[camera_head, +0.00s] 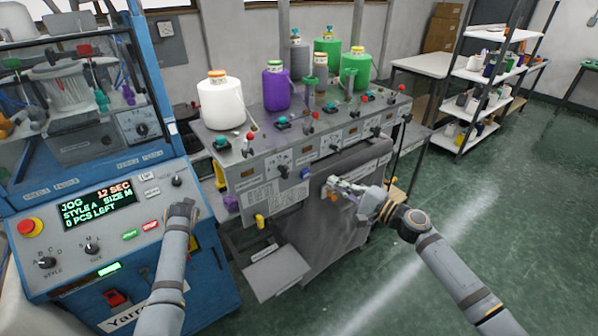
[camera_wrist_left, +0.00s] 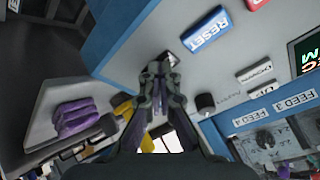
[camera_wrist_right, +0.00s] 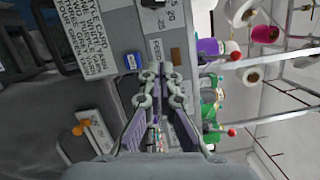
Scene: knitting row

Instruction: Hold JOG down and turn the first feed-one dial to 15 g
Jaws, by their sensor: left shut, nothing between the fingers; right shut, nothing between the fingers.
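My left gripper (camera_head: 185,205) is shut and points down onto the right part of the blue machine's console. In the left wrist view its fingertips (camera_wrist_left: 163,66) meet at a small dark part beside the blue RESET button; they cover most of it, and I cannot read a JOG label. The console display (camera_head: 97,205) reads JOG, 12 SEC. My right gripper (camera_head: 331,188) is shut and empty in front of the grey machine. A dial (camera_head: 283,166) sits on that machine's front panel, left of the right gripper; I cannot read its value or feed name.
A blue knob (camera_head: 305,172) sits just below the panel dial and also shows in the right wrist view (camera_wrist_right: 133,61). A white cone (camera_head: 220,103) and a purple cone (camera_head: 276,88) stand on top. A red stop button (camera_head: 30,227) is on the console's left.

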